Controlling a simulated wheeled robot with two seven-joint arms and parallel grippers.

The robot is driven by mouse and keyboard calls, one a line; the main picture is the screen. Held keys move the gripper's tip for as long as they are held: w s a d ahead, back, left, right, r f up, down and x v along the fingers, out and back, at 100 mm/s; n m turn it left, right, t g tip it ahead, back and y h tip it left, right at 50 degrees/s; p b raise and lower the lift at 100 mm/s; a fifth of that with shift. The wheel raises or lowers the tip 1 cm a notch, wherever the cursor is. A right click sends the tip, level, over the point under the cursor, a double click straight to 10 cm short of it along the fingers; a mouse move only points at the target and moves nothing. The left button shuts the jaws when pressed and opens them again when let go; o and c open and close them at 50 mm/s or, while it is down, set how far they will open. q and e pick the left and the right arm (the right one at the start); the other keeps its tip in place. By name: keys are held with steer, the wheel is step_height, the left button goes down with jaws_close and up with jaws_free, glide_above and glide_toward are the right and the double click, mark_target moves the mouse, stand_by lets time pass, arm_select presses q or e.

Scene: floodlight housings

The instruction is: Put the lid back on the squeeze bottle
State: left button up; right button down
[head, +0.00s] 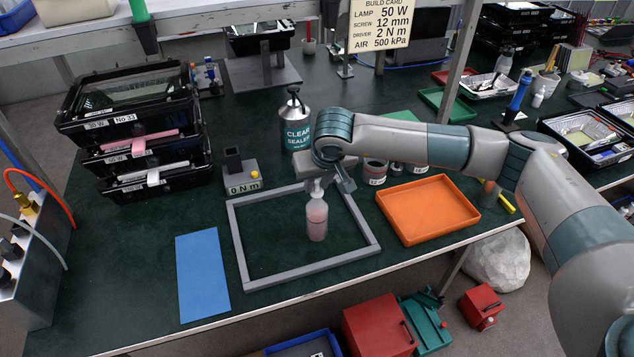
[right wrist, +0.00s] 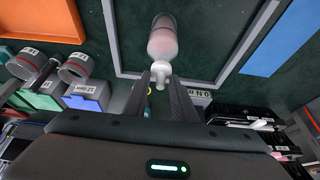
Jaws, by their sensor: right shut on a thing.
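The squeeze bottle (head: 316,220) stands upright on the green bench inside a grey square frame, translucent with pinkish contents. It also shows in the right wrist view (right wrist: 163,40). My right gripper (head: 320,186) is directly above the bottle, shut on the white lid (right wrist: 160,70), which shows between the fingertips in the right wrist view. The lid is in line with the bottle's neck and appears to meet it; I cannot tell whether it is fully seated. In the head view the gripper mostly hides the lid. My left gripper is not in view.
The grey frame (head: 310,268) surrounds the bottle. An orange tray (head: 428,209) lies to the right, a blue mat (head: 202,275) to the left. A sealer can (head: 296,128), a grey block (head: 243,180) and small jars (head: 374,172) stand behind. Stacked black housings (head: 130,120) fill the left.

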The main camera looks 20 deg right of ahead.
steer(key=b, duration=0.3)
steer(key=shift+d+f, duration=0.1)
steer(key=shift+f, duration=0.15)
stand_by(3.2)
steer(key=c, duration=0.9)
jaws_free()
steer(key=shift+r, duration=1.5)
steer(key=shift+r+p, duration=0.45)
steer(key=shift+r, duration=1.65)
jaws_close()
